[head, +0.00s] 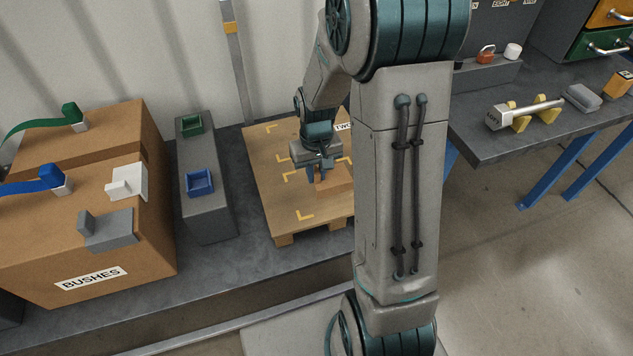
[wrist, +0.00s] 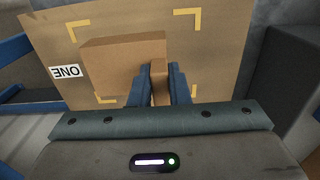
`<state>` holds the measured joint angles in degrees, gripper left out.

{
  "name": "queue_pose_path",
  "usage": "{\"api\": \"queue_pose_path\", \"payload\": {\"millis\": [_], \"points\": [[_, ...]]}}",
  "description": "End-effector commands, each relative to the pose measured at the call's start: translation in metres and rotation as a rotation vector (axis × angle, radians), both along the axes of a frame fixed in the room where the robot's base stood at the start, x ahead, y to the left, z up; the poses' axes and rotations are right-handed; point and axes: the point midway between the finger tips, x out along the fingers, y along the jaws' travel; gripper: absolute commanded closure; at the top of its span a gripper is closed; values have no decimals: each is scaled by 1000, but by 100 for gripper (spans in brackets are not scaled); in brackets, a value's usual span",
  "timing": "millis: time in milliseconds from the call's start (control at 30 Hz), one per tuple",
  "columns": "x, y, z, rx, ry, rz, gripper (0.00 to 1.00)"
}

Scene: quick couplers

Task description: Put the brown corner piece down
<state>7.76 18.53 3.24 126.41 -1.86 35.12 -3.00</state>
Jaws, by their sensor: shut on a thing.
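The brown corner piece (head: 335,178) is at my gripper, over the wooden pallet (head: 262,165). In the wrist view it is a flat brown block (wrist: 115,58) with a narrow upright tab (wrist: 158,85). My gripper (head: 318,177) is shut on that tab, one blue finger on each side, as the wrist view shows (wrist: 158,88). Yellow corner marks (wrist: 188,18) on the pallet top surround the piece. I cannot tell whether its underside touches the pallet. My arm hides the pallet's right part in the head view.
A cardboard box labelled BUSHES (head: 90,278) stands at left with a white piece (head: 127,182) and a grey piece (head: 108,230) on it. A grey block (head: 205,218) with green and blue trays is left of the pallet. A workbench (head: 500,145) is at right.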

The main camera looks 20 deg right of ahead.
Motion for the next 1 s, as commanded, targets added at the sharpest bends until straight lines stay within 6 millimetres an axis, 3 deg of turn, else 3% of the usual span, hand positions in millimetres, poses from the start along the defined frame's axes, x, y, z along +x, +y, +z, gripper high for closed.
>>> {"api": "queue_pose_path", "payload": {"millis": [167,400,767,800,867,1000], "points": [[3,0,-11,0,1,0,100],[2,0,-42,0,1,0,100],[2,0,-46,0,0,-1,100],[2,0,-45,0,-1,-1,79],[2,0,-45,0,0,-1,62],[2,0,-45,0,-1,-1,62]]}}
